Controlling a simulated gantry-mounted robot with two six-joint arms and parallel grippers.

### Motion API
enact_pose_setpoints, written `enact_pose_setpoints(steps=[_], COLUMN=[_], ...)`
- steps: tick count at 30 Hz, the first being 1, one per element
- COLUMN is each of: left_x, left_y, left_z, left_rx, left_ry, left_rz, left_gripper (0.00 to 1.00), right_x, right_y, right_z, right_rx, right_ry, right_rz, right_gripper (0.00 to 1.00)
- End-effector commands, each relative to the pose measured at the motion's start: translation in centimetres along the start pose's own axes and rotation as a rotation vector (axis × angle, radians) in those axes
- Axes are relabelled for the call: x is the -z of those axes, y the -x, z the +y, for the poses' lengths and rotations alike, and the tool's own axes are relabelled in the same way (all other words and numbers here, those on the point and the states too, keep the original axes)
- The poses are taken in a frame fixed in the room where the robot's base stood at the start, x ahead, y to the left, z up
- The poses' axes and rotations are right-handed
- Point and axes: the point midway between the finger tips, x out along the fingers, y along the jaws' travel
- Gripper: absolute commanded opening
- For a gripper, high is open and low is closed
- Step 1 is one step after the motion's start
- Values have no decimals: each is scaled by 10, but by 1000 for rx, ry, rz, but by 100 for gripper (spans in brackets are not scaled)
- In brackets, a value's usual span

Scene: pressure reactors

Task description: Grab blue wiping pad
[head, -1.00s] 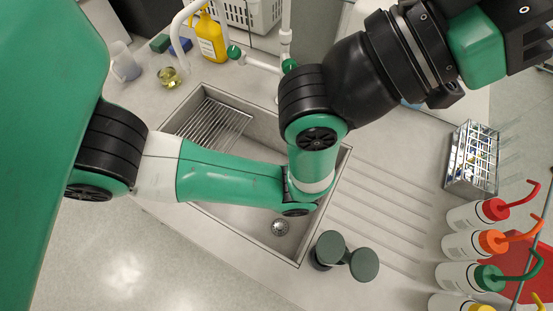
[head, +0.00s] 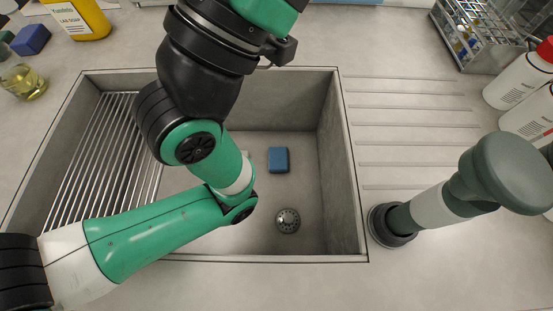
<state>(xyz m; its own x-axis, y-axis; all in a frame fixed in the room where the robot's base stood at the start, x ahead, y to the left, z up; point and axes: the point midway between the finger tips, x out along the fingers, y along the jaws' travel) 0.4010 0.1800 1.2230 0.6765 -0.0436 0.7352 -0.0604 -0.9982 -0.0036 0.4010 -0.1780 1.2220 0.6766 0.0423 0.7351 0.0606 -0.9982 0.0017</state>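A small blue rectangular pad (head: 278,160) lies flat on the sink floor, above the drain in the picture. Another, darker blue block (head: 30,39) sits on the counter at the upper left, beside a dark green one at the picture's left edge. I cannot tell for certain which is the wiping pad. My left arm comes in from the left across the sink, bends at its green joint left of the sink pad, and rises out past the top edge. Its gripper is out of view. My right gripper is not in view.
The grey sink (head: 343,170) has a metal rack (head: 95,165) on its left and a drain (head: 288,221). A yellow bottle (head: 80,18), glass vessel (head: 24,82), wire rack (head: 474,32) and white bottles (head: 520,78) stand around.

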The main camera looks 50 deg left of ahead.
Motion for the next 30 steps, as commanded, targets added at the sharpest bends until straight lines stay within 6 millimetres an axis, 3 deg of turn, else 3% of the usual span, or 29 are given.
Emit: enact_pose_setpoints(steps=[11, 14, 28, 30], left_x=[-1, -1, -1, -1], left_y=[1, 1, 0, 0], left_z=[0, 0, 0, 0], left_rx=[0, 0, 0, 0], left_ry=[0, 0, 0, 0], left_rz=[-1, -1, -1, -1], left_gripper=[0, 14, 99, 100], right_x=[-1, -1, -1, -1], right_y=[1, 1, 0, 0], right_z=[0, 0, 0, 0], right_rx=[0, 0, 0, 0], right_ry=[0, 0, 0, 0], right_rz=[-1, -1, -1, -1], right_gripper=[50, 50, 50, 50])
